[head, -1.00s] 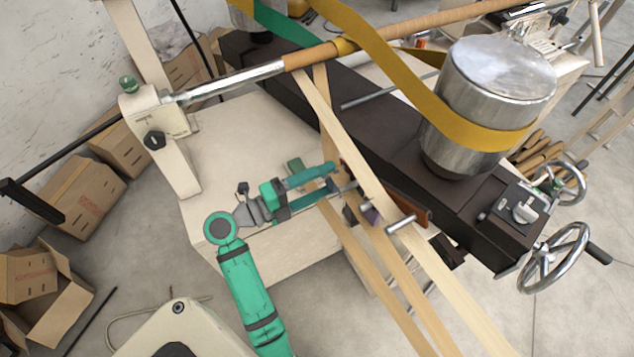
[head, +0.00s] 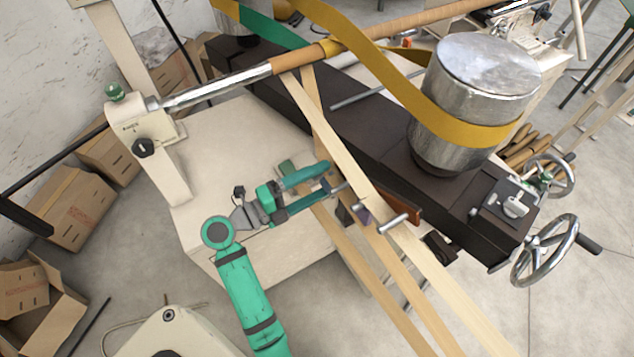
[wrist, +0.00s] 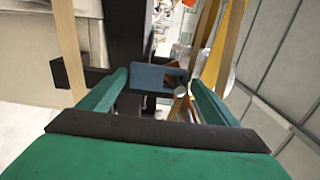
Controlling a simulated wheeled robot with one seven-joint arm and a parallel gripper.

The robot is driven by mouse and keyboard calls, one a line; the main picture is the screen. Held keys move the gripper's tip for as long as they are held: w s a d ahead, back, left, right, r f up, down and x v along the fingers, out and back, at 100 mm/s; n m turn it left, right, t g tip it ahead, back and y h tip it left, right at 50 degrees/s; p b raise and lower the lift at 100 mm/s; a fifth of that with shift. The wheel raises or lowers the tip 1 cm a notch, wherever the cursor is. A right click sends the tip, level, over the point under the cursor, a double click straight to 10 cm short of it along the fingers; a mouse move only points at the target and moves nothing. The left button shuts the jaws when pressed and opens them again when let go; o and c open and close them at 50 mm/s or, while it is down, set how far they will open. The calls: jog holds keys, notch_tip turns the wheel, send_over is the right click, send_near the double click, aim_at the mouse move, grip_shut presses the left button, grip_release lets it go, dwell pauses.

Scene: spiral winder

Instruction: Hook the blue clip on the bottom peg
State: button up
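The blue clip (wrist: 157,77) is a small block-like piece that spans the space between my fingertips in the wrist view. My gripper (wrist: 160,80) has green fingers on both sides of it and appears shut on it. In the head view my gripper (head: 325,187) is beside the wooden strips, and the clip is small and partly hidden there. A metal peg (head: 395,222) sticks out right of and below my gripper. A round peg end (wrist: 180,91) shows just beneath the clip's right side in the wrist view; I cannot tell whether they touch.
Long pale wooden strips (head: 345,150) run past my gripper's tip. The dark machine beam (head: 365,135) carries a steel drum with a yellow belt (head: 400,90). Handwheels (head: 545,250) stand at right.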

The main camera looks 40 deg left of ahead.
jog(key=shift+o, duration=0.4)
jog(key=v, duration=1.1)
jog(key=shift+d, duration=0.1)
jog(key=d+r+n+t+y, duration=0.15)
jog(key=d+n+t, duration=0.25)
jog(key=d, duration=0.7)
jog(key=d+r+n+t+h, duration=0.1)
jog(key=d+r+n+t, duration=0.25)
jog(key=d, duration=0.75)
jog(key=s+d+f+n+g+y, duration=0.6)
jog(key=s+d+f+n+g, duration=0.3)
jog(key=s+f+n, duration=0.4)
jog(key=shift+s+d+n, duration=0.2)
jog(key=shift+s+n, duration=0.25)
jog(key=shift+n, duration=0.6)
